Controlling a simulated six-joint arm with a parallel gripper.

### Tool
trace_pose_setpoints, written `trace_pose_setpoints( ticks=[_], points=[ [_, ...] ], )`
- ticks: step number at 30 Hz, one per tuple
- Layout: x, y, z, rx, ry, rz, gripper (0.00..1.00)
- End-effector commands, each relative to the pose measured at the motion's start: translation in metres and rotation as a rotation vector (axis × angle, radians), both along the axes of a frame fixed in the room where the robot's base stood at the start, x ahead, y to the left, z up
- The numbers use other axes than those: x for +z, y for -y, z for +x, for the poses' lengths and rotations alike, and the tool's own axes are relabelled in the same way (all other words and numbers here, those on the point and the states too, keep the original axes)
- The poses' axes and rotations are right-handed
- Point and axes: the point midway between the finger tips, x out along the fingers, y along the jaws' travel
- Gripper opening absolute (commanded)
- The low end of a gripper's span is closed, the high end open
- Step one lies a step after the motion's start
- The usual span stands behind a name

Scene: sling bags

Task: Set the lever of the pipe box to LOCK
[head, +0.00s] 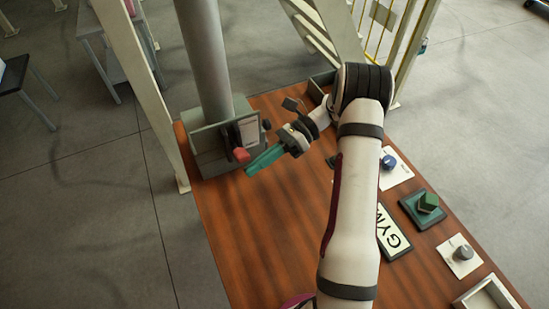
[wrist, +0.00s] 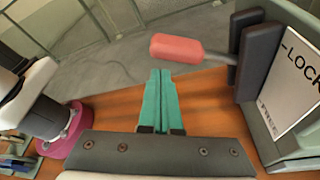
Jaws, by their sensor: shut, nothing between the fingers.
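The pipe box (head: 207,160) is a grey-green box at the foot of a thick grey pipe, on the far left of the wooden table. Its lever has a red grip (head: 241,155) sticking out from the box face. In the wrist view the red grip (wrist: 189,48) is on a short rod from a dark mount (wrist: 257,55). A white label (wrist: 290,85) beside it reads "-LOCK" and "FREE"; I cannot tell which the lever points at. My gripper (head: 250,171) has teal fingers, shut and empty, beside the grip and apart from it. The fingers (wrist: 162,73) also show in the wrist view.
The wooden table (head: 250,235) is bare at front left. Pale posts (head: 140,85) stand beside the table.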

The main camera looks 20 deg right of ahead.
Motion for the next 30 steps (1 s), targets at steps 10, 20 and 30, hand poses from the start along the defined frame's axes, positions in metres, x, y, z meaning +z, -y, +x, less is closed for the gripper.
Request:
trace_pose_setpoints(
  ticks=[10, 20, 30],
  points=[
    [0.0, 0.062, 0.001, 0.004, -0.002, -0.005, 0.0],
    [0.011, 0.094, 0.006, 0.007, -0.006, -0.005, 0.0],
    [0.011, 0.094, 0.006, 0.007, -0.005, -0.004, 0.0]
  ],
)
